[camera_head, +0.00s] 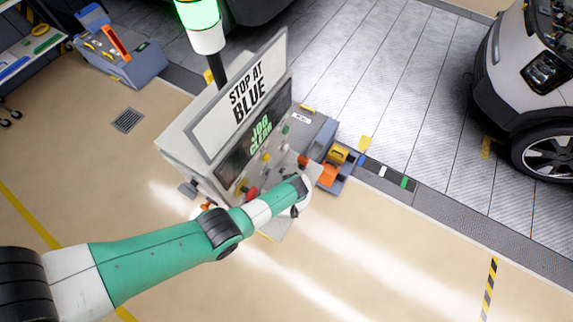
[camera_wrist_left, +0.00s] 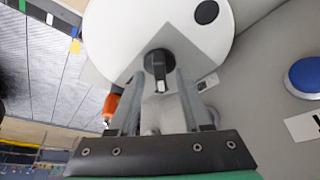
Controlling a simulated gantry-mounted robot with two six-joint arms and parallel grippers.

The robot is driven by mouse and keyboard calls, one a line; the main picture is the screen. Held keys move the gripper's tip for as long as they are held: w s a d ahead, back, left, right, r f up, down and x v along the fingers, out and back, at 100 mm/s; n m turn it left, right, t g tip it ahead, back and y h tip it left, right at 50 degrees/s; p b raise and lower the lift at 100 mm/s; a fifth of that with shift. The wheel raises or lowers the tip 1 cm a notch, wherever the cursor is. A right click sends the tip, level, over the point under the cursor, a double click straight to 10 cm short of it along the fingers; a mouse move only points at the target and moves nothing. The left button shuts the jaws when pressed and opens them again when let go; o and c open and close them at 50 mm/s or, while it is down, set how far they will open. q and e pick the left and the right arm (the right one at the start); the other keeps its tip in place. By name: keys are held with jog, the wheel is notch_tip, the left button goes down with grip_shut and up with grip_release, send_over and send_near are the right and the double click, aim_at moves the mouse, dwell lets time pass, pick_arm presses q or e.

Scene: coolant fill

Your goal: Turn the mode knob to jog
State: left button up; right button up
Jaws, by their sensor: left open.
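The mode knob (camera_wrist_left: 160,68) appears to be the black knob on a round white plate (camera_wrist_left: 115,35) in the left wrist view. My left gripper (camera_wrist_left: 159,78) is open, with one finger on each side of the knob near the tips. I cannot tell whether the fingers touch it. The plate has a black dot (camera_wrist_left: 206,12) at upper right; I cannot read the knob's setting. In the head view my left arm reaches the grey console (camera_head: 180,150) from the left, and its end hides the knob. My right gripper is not in view.
A blue button (camera_wrist_left: 305,76) sits right of the plate. The console carries a "STOP AT BLUE" sign (camera_head: 246,90), a screen (camera_head: 250,148) reading "JOG" with a second, unclear word, and a green-lit lamp (camera_head: 198,15). A bin with orange and yellow items (camera_head: 335,165) stands to the right.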

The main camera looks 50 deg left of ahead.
pick_arm(q)
jog(key=p+v, duration=0.6)
jog(key=v, duration=0.5)
jog(key=shift+d+r, duration=0.2)
jog(key=shift+r, duration=0.05)
jog(key=shift+a, duration=0.1)
